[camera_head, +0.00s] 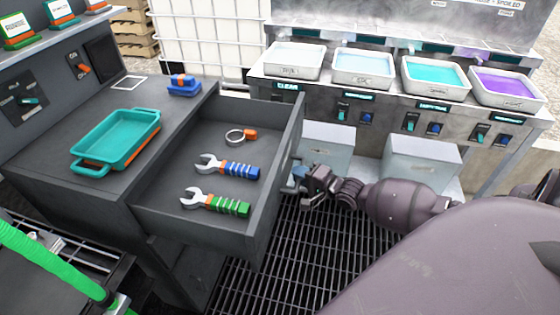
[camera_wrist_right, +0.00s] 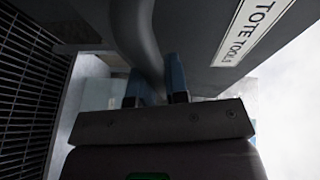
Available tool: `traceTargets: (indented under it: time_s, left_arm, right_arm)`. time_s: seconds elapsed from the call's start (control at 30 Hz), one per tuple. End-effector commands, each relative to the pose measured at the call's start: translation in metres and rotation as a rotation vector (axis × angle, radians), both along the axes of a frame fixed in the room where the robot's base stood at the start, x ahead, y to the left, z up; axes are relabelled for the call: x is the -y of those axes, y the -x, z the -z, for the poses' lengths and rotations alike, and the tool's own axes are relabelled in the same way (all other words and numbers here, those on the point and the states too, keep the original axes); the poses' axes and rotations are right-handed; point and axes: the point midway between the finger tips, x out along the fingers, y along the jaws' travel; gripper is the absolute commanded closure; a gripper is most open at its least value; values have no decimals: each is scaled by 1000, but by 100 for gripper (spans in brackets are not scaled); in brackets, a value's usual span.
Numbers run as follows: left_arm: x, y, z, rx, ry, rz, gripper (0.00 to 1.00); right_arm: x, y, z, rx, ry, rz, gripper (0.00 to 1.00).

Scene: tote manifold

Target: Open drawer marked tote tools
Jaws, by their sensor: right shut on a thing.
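The dark grey drawer (camera_head: 262,215) stands pulled out from the bench and open. A blue-handled wrench (camera_head: 228,167), a green-handled wrench (camera_head: 216,203) and a ring-shaped item with an orange part (camera_head: 241,135) lie inside. In the right wrist view, a white label (camera_wrist_right: 249,30) on the drawer front reads TOTE TOOLS. My right gripper (camera_head: 301,178) is at the drawer's outer front. Its blue fingers (camera_wrist_right: 156,85) are shut on the dark curved handle (camera_wrist_right: 142,38). The head view hides the handle. My left gripper is not in view.
A teal tray (camera_head: 117,136) and a blue item (camera_head: 183,87) sit on the bench top (camera_head: 60,137). Several basins, including a purple one (camera_head: 508,84), line the back counter. Pale bins (camera_head: 421,160) stand below it. Grated floor (camera_head: 335,245) lies in front.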

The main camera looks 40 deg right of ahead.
Motion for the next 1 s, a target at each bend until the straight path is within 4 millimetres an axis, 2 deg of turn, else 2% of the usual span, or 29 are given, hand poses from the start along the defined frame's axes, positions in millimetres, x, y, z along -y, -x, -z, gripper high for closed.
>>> traceTargets:
  time_s: [0.1,0.3,0.77,0.8,0.93,1.0]
  left_arm:
    - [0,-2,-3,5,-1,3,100]
    - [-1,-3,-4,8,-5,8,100]
    - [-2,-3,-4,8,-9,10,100]
    - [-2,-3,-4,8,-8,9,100]
    - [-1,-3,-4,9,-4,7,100]
    - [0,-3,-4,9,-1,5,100]
  right_arm:
    - [11,14,0,-1,2,-1,100]
    - [20,25,0,1,1,-1,100]
    - [22,28,0,1,0,-1,100]
    - [22,28,0,1,0,-1,79]
    - [22,28,0,1,0,-1,61]
    - [22,28,0,1,0,0,61]
